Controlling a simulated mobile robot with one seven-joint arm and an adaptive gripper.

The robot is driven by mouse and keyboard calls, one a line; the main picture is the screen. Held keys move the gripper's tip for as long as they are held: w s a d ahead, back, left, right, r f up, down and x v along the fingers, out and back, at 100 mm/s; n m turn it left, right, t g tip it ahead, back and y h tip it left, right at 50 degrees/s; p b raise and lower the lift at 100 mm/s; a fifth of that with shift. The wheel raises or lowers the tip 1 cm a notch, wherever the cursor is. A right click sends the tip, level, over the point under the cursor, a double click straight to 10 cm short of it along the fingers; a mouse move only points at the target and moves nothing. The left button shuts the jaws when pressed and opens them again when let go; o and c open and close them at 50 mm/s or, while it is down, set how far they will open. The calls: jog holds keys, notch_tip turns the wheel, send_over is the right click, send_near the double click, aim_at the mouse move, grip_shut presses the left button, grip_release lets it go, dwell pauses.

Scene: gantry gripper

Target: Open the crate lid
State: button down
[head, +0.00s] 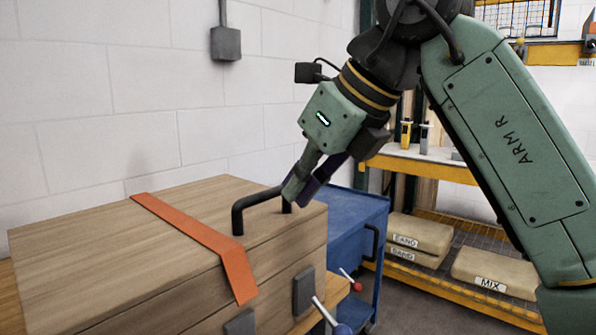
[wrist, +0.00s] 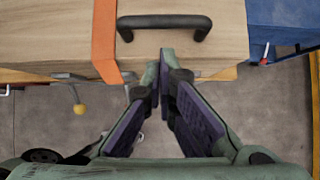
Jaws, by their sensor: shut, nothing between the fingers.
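The wooden crate lid (head: 90,230) lies shut on its crate at the lower left of the head view, with a seam showing below it. A black bar handle (head: 258,197) stands on the lid; in the wrist view the handle (wrist: 165,20) is near the top. An orange strap (head: 190,235) runs over the lid and down its front, left of the handle. My gripper (head: 298,190) is shut and empty, its tips overlapping the handle's right end in the head view. In the wrist view my gripper (wrist: 166,58) points at the handle with a gap between; contact is not visible.
Dark latch plates (head: 303,290) and levers with coloured balls (head: 343,329) stick out from the crate's front. A blue cabinet (head: 345,215) stands just right of the crate. A yellow rack with labelled bags (head: 492,272) stands farther right. A white wall is behind.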

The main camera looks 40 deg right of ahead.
aim_at(266, 226)
jog(key=x, duration=0.5)
jog(key=shift+w+a+f, duration=0.1)
jog(key=shift+w+f, duration=0.15)
jog(key=shift+r, duration=0.1)
